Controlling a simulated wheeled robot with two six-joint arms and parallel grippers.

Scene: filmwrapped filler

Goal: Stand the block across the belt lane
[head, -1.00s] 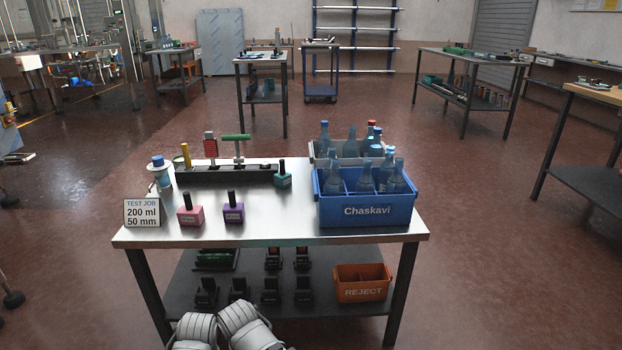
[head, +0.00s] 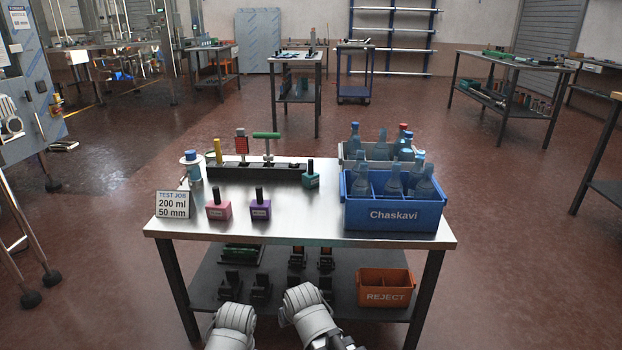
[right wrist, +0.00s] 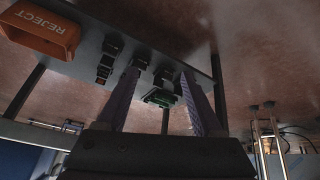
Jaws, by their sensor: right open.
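Three blocks with black handles stand upright on the steel table (head: 330,195) in the head view: a pink block (head: 218,210), a purple block (head: 260,209) and a teal block (head: 311,180). I cannot tell which one the task means. No belt lane can be made out clearly. My right gripper (right wrist: 160,74) is open and empty in the right wrist view, its two fingers apart, with the lower shelf beyond them. In the head view only my grey arm links show at the bottom edge. My left gripper is not seen.
A black rail (head: 233,170) with upright coloured posts lies behind the blocks. A blue crate (head: 394,216) of bottles stands at the right, a sign (head: 173,205) at the left. An orange reject bin (head: 385,289) and several dark fixtures sit on the lower shelf.

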